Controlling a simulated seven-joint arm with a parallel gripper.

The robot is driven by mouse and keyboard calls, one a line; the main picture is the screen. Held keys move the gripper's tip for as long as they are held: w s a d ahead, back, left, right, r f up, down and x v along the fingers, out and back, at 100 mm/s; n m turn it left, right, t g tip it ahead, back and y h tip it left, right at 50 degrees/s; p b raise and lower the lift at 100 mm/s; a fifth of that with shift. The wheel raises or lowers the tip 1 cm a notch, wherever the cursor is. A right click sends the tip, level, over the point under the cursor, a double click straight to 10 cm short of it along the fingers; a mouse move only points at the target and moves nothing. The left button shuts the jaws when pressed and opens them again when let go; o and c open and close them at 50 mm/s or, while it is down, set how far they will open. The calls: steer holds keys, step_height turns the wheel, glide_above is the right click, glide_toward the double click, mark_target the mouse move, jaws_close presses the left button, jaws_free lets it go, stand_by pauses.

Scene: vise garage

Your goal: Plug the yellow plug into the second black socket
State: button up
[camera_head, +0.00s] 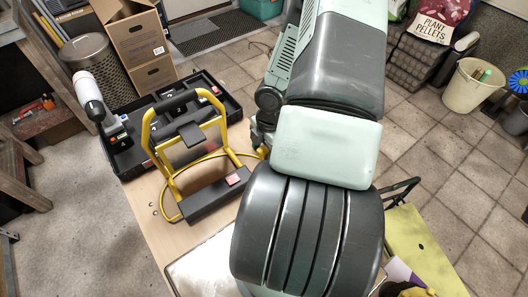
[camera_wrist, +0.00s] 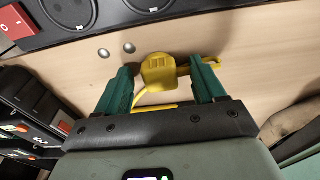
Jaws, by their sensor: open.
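The yellow plug (camera_wrist: 158,73) lies on the wooden tabletop between the two green fingers of my gripper (camera_wrist: 164,84) in the wrist view. The fingers are open, with a visible gap on the plug's left side. A yellow piece reaches from the plug toward the right finger; I cannot tell whether it touches. A black socket strip (camera_wrist: 185,14) crosses the top of the wrist view, with round sockets (camera_wrist: 68,10) and (camera_wrist: 150,4) and a red switch (camera_wrist: 15,20). In the head view, the strip (camera_head: 200,203) is the base of a yellow-framed cable reel; my arm hides my gripper.
A black open toolbox (camera_head: 235,108) with tools stands behind the reel (camera_head: 150,140). Two small round metal pieces (camera_wrist: 115,49) lie on the table by the strip. Yellow cable (camera_head: 170,205) curves around the reel.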

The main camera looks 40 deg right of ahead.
mark_target(265, 149)
steer(key=c, duration=1)
step_height(265, 149, up, 10)
stand_by(0.3)
steer(key=shift+d, duration=0.1)
steer(key=d+f, duration=0.1)
steer(key=d, duration=0.7)
steer(key=shift+s+f, duration=0.35)
